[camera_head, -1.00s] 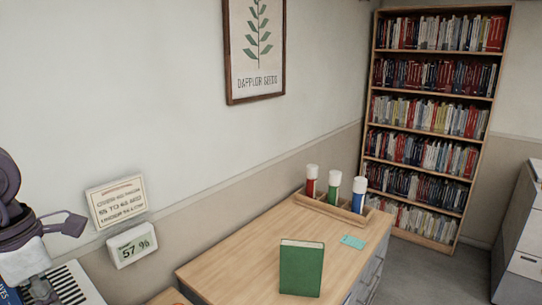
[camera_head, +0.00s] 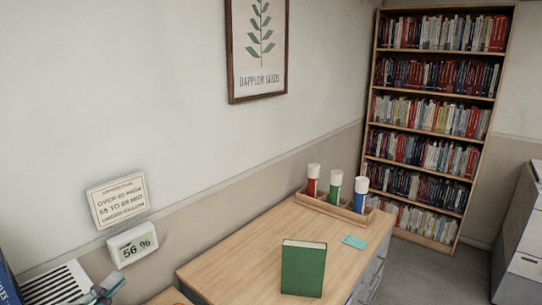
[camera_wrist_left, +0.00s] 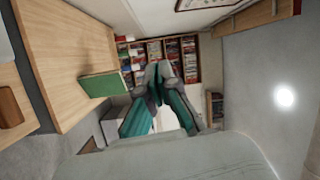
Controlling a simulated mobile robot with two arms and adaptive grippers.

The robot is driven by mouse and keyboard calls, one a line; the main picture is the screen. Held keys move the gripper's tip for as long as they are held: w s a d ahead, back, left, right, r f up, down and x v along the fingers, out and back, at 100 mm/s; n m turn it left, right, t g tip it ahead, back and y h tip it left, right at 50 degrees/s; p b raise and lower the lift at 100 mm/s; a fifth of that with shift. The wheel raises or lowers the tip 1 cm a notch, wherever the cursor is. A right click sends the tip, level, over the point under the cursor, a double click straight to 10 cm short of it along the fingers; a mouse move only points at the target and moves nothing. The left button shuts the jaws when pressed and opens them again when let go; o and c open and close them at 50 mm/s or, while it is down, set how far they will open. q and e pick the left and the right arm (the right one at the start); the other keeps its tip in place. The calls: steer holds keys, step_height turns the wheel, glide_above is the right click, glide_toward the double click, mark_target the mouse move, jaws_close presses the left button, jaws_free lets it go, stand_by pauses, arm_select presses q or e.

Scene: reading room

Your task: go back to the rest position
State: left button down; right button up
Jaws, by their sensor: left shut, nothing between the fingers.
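My left gripper (camera_head: 106,287) shows only as a small grey and teal piece at the bottom left edge of the head view, in front of a white vented unit. In the left wrist view its grey fingers with teal parts (camera_wrist_left: 160,82) are shut and empty. It is clear of the green book and the desk. The rest of the left arm is out of the head view. My right gripper is in neither view.
A green book (camera_head: 303,269) stands on the wooden desk (camera_head: 235,262). Behind it are a teal card (camera_head: 354,242) and a wooden rack (camera_head: 328,206) of capped tubes. The white vented unit (camera_head: 52,284) is at lower left, below a humidity display (camera_head: 133,245). A bookcase (camera_head: 431,116) stands behind.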

arm_select(q)
steer(key=s+a+f+n+g+y, duration=0.1)
steer(key=s+f+n+g+y, duration=0.25)
steer(key=f+n, duration=0.4)
steer(key=s+a+f+n+g+y, duration=0.2)
steer(key=s+f+n+y, duration=0.3)
steer(key=f, duration=0.4)
steer(key=s+d+f+n+g+h, duration=0.3)
steer(key=s+d+f+n+g, duration=0.3)
steer(key=s+d+f+g, duration=0.5)
steer(key=s+d+f+t+b, duration=0.1)
steer(key=s+f+b, duration=0.15)
steer(key=f, duration=1.25)
steer(key=s+f+b, duration=0.1)
steer(key=f+b, duration=0.2)
steer(key=f, duration=1.2)
steer(key=s+a+f+b, duration=0.1)
steer(key=s+f+b, duration=0.1)
steer(key=s+f, duration=0.6)
steer(key=s+a+f+g+b, duration=0.1)
steer(key=s+a+f+b, duration=0.1)
steer(key=s+f, duration=0.7)
step_height(320, 180, down, 5)
steer(key=shift+r+m, duration=0.1)
steer(key=shift+m, duration=0.35)
